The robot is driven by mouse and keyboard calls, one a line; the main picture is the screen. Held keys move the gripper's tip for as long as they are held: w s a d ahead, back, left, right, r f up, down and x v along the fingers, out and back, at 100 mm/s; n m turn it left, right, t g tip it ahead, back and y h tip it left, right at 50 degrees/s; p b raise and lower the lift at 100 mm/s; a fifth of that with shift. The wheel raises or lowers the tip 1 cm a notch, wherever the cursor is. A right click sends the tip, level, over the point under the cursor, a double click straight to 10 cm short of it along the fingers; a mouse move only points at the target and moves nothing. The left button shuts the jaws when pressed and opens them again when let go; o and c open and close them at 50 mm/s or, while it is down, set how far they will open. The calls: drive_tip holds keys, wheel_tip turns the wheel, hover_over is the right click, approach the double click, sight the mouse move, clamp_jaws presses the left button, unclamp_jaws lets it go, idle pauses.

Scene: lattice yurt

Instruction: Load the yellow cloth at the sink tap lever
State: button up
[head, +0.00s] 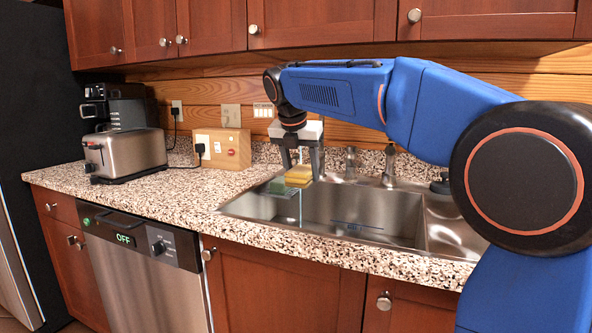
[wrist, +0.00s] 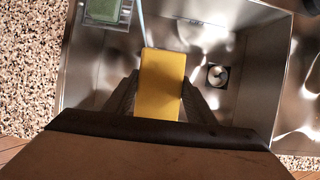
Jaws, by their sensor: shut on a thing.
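The yellow cloth (head: 298,175) is a folded block held between the fingers of my gripper (head: 301,158), above the left part of the sink basin (head: 330,207). In the wrist view the cloth (wrist: 162,82) lies between the two dark fingers (wrist: 160,97), with the basin floor beneath. The metal tap (head: 389,166) stands on the sink's back rim, to the right of my gripper. A shorter metal fitting (head: 350,162) stands between them. I cannot tell which part is the lever.
A green sponge (head: 277,186) sits in a clear holder at the sink's left side, close to the cloth; it also shows in the wrist view (wrist: 102,9). A toaster (head: 125,154) stands on the left counter. The counter (head: 185,195) between toaster and sink is clear.

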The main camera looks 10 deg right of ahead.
drive_tip(key=shift+s, duration=0.1)
idle(0.3)
drive_tip(key=shift+s+r, duration=1)
drive_tip(key=shift+s, duration=0.2)
drive_tip(key=shift+s+r, duration=1)
drive_tip(key=shift+s, duration=0.2)
drive_tip(key=shift+s, duration=0.1)
